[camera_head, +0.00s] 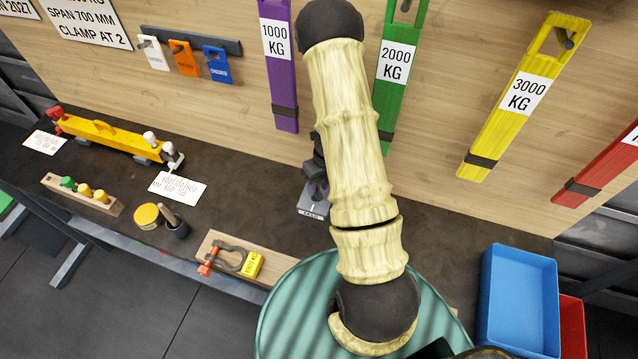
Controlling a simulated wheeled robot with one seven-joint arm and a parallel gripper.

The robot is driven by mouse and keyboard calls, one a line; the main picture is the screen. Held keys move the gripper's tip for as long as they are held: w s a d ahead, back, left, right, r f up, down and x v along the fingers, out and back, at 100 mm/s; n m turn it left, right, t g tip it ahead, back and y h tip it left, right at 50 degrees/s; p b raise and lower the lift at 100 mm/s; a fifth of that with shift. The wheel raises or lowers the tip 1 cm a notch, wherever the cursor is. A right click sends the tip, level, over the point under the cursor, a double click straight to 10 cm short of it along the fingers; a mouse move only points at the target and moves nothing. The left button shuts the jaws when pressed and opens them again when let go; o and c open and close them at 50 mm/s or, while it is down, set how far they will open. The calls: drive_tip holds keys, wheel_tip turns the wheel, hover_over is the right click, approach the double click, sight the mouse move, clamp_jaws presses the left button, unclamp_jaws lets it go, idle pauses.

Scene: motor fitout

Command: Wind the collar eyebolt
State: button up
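My gripper (316,182) is a dark shape at the back of the bench, beside and partly behind my pale arm. Its fingers are too small and too hidden to tell open from shut. Just below it a small grey labelled block (312,208) rests on the bench, partly covered by my gripper and arm. I cannot make out a collar eyebolt; if it is by the block, my gripper or arm hides it.
A shackle (231,258) lies on a wooden board on the dark bench (240,190). Coloured slings hang behind. A blue bin (520,300) is at right.

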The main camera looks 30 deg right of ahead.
clamp_jaws()
drive_tip(key=shift+m, duration=0.4)
